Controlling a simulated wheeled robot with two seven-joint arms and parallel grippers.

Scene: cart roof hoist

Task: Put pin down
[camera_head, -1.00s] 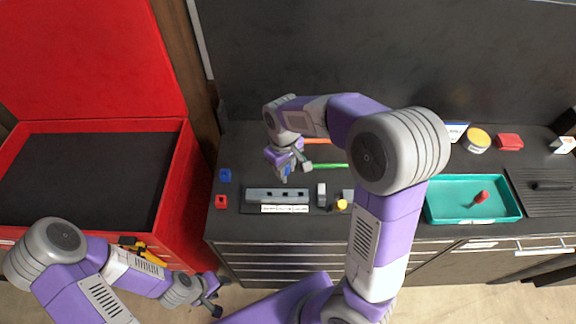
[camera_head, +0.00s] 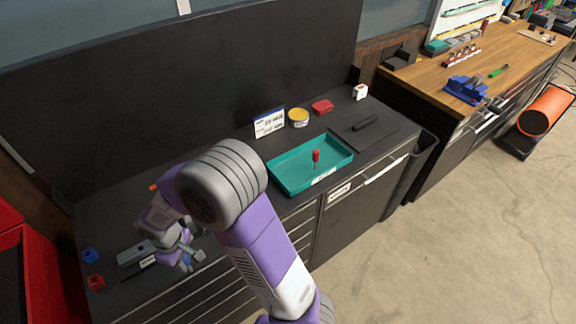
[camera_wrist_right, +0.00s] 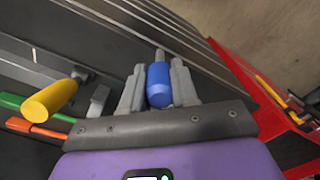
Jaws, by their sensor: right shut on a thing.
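My right gripper (camera_wrist_right: 158,80) is shut on a pin with a blue handle (camera_wrist_right: 158,88) and a metal tip, as the right wrist view shows. In the head view the right gripper (camera_head: 186,257) is at the front of the dark bench, beside a grey block (camera_head: 134,253), and the pin is hard to make out there. A pin with a red handle (camera_head: 316,156) stands in the teal tray (camera_head: 288,176), right of my right arm. My left gripper is out of view.
A blue block (camera_head: 90,255) and a red block (camera_head: 95,282) lie on the bench's left. A yellow tin (camera_head: 298,117), a red item (camera_head: 322,106) and a sign card (camera_head: 269,123) stand behind the tray. A yellow handle (camera_wrist_right: 50,100) lies near the gripper. A red chest (camera_head: 40,260) is far left.

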